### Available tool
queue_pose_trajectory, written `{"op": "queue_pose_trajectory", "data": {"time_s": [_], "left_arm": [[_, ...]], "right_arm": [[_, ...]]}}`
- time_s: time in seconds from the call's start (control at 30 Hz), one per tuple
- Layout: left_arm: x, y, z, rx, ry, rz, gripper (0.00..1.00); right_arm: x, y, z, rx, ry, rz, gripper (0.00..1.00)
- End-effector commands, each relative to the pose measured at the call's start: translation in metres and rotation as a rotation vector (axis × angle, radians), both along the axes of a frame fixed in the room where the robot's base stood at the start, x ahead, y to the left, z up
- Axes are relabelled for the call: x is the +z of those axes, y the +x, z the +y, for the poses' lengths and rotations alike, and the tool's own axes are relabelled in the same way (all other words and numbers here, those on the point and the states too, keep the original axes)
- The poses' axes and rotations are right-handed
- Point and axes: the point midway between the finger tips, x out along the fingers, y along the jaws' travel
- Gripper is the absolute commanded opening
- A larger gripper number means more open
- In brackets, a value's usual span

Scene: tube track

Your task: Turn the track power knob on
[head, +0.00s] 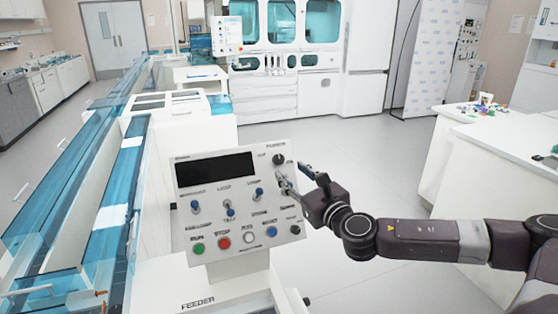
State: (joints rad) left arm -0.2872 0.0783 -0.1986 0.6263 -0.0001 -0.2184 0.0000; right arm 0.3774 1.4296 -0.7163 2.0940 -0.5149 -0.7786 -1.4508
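A white, tilted control panel (238,198) stands at the centre, with a dark display (215,169), several blue-tipped toggle switches and a row of buttons. A dark round knob (279,158) sits at its upper right under a small label too blurred to read. I cannot tell by label which control is the track power knob. My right gripper (294,177) is at the panel's right edge, just below and right of that knob. Its two fingers are apart and point left toward the panel. They partly hide the controls there, and contact is unclear. My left gripper is not in view.
A blue-covered tube track (115,215) runs along the left. A white feeder base (225,293) is below the panel. A white counter (500,150) with small coloured items stands at the right. The grey floor (340,145) behind the panel is clear.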

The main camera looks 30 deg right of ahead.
Motion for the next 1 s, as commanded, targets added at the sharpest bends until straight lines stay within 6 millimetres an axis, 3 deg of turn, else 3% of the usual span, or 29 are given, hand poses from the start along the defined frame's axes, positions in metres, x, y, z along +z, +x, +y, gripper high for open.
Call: {"op": "queue_pose_trajectory", "data": {"time_s": [0.2, 0.3, 0.67, 0.87, 1.0], "left_arm": [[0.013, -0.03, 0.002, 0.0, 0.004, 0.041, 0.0], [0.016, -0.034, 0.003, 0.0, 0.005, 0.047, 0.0], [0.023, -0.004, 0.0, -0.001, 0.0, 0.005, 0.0], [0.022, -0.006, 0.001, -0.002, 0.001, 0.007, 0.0], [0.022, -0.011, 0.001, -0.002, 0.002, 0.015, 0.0]], "right_arm": [[0.004, 0.032, -0.004, 0.0, 0.005, -0.004, 0.4], [0.003, 0.045, -0.005, -0.001, 0.004, -0.003, 0.4], [0.0, 0.065, -0.007, 0.001, 0.001, 0.0, 0.4], [0.0, 0.065, -0.007, 0.001, 0.001, 0.0, 0.4], [0.0, 0.064, -0.007, 0.001, 0.001, 0.0, 0.25]]}}
